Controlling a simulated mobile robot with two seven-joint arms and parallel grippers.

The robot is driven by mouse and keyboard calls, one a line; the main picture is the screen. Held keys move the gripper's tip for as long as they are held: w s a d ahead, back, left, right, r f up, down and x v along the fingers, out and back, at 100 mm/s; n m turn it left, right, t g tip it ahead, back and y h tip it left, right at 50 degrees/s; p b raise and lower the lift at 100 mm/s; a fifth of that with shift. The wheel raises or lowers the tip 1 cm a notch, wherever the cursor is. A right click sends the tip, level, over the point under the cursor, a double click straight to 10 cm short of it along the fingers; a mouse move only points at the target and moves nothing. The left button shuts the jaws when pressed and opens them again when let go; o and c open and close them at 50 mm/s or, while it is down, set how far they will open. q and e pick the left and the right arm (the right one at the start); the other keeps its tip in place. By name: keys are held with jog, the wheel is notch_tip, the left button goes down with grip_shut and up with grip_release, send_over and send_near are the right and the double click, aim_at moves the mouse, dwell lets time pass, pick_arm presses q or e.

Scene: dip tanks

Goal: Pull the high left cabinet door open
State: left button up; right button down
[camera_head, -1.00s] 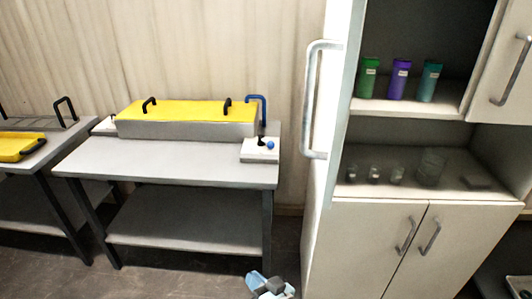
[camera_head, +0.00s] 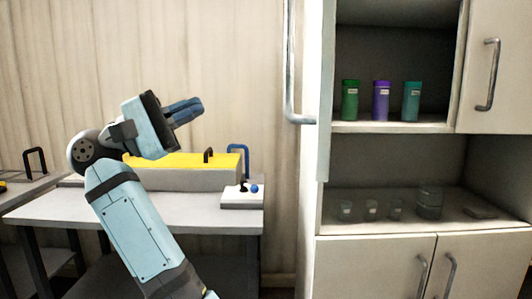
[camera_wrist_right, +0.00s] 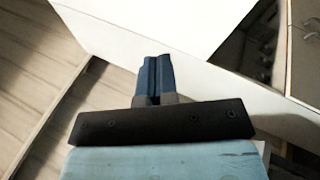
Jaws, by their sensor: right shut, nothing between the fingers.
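The high left cabinet door (camera_head: 312,60) stands swung open and is seen nearly edge-on in the head view. Its long grey handle (camera_head: 290,75) sticks out on the left side. The compartment behind it is exposed. My right gripper (camera_head: 188,110) is shut and empty, raised over the table to the left of the handle and apart from it. In the right wrist view its closed fingers (camera_wrist_right: 153,75) point towards a large white panel (camera_wrist_right: 150,25); I cannot tell whether they touch it. My left gripper is not in view.
Green, purple and teal bottles (camera_head: 380,100) stand on the upper shelf, with glassware (camera_head: 428,202) below. The high right door (camera_head: 500,60) and lower doors (camera_head: 375,265) are shut. A table (camera_head: 150,211) carries a yellow-lidded tank (camera_head: 190,178) and a small control box (camera_head: 242,198).

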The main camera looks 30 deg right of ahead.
jog(key=s+a+r+m+t+y+b, duration=0.1)
jog(key=s+a+m+t+y+b, duration=0.15)
jog(key=s+a+m+y, duration=0.2)
pick_arm(q)
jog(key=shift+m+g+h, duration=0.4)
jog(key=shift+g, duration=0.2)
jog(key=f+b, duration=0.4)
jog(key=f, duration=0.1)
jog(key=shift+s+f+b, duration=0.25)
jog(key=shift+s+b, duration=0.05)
jog(key=shift+b, duration=0.1)
pick_arm(e)
jog(key=s+d, duration=0.5)
jog(key=d, duration=0.7)
jog(key=shift+s+d+r+n+g, duration=0.2)
jog(key=shift+d+n+g, duration=0.15)
jog(key=shift+n, duration=0.1)
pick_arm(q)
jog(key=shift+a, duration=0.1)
pick_arm(e)
jog(key=shift+h, duration=0.25)
